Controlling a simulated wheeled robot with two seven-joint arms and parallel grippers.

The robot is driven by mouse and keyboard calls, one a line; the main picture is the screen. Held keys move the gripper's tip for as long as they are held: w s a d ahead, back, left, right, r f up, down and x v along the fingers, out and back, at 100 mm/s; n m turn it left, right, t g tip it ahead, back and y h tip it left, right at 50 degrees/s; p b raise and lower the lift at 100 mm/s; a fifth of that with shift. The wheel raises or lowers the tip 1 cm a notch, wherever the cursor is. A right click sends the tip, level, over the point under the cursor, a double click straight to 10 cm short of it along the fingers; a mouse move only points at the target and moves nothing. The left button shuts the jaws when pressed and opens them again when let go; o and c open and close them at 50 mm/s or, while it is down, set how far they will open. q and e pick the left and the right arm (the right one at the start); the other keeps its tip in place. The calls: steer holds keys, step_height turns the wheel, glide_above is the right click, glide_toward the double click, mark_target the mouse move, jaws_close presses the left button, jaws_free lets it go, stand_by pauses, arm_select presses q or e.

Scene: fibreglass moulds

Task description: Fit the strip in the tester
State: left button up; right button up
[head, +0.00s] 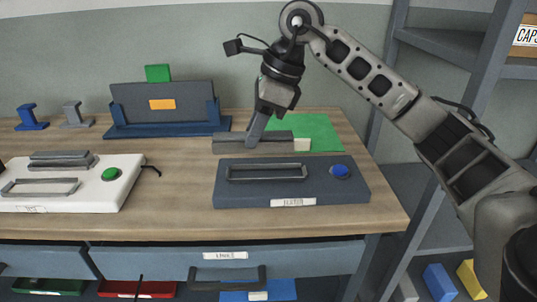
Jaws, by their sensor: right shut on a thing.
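A dark grey-blue device (225,190) with a blue button, a raised frame and a front label too small to read stands on the bench. A white device (120,185) with a green button stands at the left; I cannot tell from the labels which is the tester. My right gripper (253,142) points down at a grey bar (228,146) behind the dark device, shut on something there. A pale cream piece (302,144) shows at the bar's right end; it may be the strip's end. The fingertips and grasp are hard to make out. My left gripper is out of view.
A dark panel (135,100) with an orange patch stands in a blue holder (165,130) at the back. A green mat (325,135) lies behind the dark device. Blue (32,118) and grey (75,115) stands are at the far left. Shelving is at the right.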

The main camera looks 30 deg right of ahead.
glide_above(260, 175)
steer(key=s+d, duration=0.1)
step_height(260, 175, down, 4)
steer(key=shift+s+f, duration=0.1)
steer(key=shift+s, duration=0.05)
steer(key=f, duration=0.3)
steer(key=shift+d+f, duration=0.1)
steer(key=shift+d, duration=0.25)
steer(key=shift+f, duration=0.4)
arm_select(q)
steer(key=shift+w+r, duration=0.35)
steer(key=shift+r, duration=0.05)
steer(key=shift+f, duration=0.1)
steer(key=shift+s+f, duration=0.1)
arm_select(e)
steer(key=o, duration=1)
steer(key=shift+f, duration=0.1)
